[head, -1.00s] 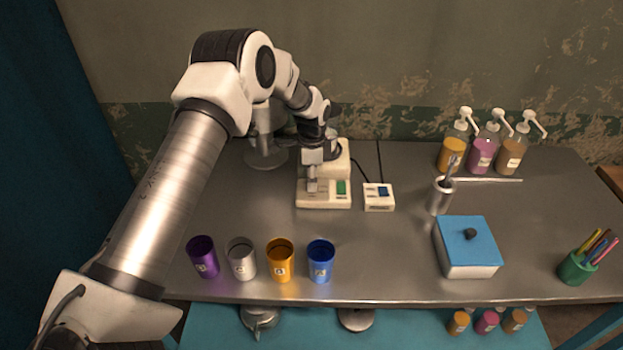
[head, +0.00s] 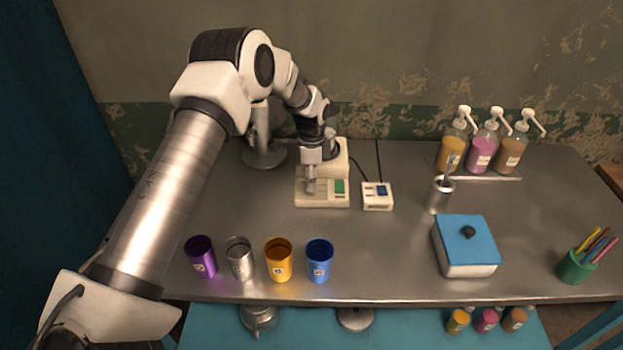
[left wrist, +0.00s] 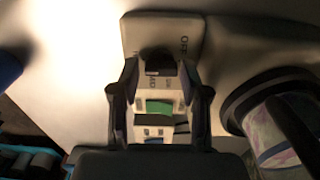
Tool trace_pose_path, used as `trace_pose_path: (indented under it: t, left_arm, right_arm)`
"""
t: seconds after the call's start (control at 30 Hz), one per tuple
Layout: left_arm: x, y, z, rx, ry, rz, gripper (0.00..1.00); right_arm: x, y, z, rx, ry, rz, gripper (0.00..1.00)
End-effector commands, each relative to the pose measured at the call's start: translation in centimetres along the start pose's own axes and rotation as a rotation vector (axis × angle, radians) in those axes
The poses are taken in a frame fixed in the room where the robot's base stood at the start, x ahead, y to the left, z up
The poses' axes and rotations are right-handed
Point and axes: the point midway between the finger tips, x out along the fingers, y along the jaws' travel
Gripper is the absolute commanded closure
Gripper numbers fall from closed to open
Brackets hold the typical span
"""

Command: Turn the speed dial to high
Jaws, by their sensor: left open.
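A cream machine base (head: 322,199) stands on the metal table with a green switch (head: 340,187) on its front; the green switch also shows in the left wrist view (left wrist: 158,107). A dark dial (left wrist: 158,60) with small lettering around it sits on the panel in the left wrist view, beyond the green switch. My left gripper (head: 311,188) is over the left part of the base. In the left wrist view its two open fingers (left wrist: 158,95) stand either side of the dial and switch. Whether they touch the dial cannot be told. My right gripper is not in view.
A small box with a blue switch (head: 378,197) stands right of the base. Purple, silver, orange and blue cups (head: 319,262) line the front. A spoon holder (head: 438,196), blue-lidded box (head: 466,250), pump bottles (head: 482,152) and green pen cup (head: 575,267) are at right. The middle is clear.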

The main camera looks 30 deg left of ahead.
Motion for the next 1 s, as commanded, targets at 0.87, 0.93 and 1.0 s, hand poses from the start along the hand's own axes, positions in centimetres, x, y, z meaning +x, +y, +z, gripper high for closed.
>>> trace_pose_path:
  t: [0.87,0.93,1.0]
  left_arm:
    - [-11.6,0.0,-0.2,0.002,-0.002,0.002,0.54]
    - [-11.6,0.0,-0.2,0.002,-0.002,0.002,0.54]
    - [-11.6,0.0,-0.2,0.002,-0.002,0.002,0.54]
  right_arm:
    - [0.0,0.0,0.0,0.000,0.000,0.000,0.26]
    - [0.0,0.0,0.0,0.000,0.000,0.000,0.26]
    - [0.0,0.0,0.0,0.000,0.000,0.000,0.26]
